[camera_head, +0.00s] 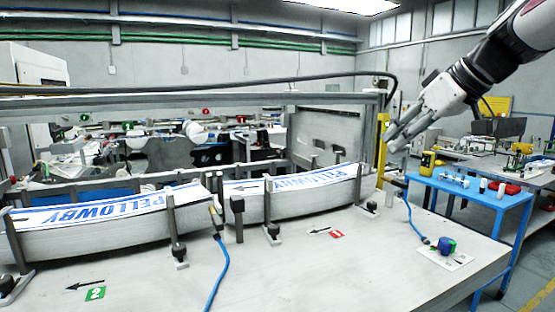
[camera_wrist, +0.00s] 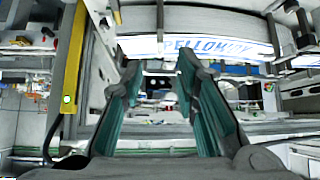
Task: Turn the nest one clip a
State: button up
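Two label stacks lie on the white bench (camera_head: 400,262). The stack (camera_head: 300,190) near the red "1" tag (camera_head: 336,234) has several upright posts around it. Dark-knobbed clips stand at its front, one in the middle (camera_head: 272,232) and one at the right end (camera_head: 368,206). No lettering shows which is clip a. My gripper (camera_head: 392,142) is raised beyond the right end of that stack, apart from the clips. In the wrist view my gripper (camera_wrist: 158,72) is open, with nothing between its fingers. A label stack (camera_wrist: 215,45) shows behind them.
A second stack (camera_head: 105,228) lies to the left, near the green "2" tag (camera_head: 95,293). A yellow post (camera_head: 381,150) and black hose (camera_head: 300,78) stand near my arm.

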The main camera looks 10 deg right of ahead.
aim_at(369, 165)
jog(key=x, duration=1)
jog(key=shift+f, duration=0.1)
grip_shut()
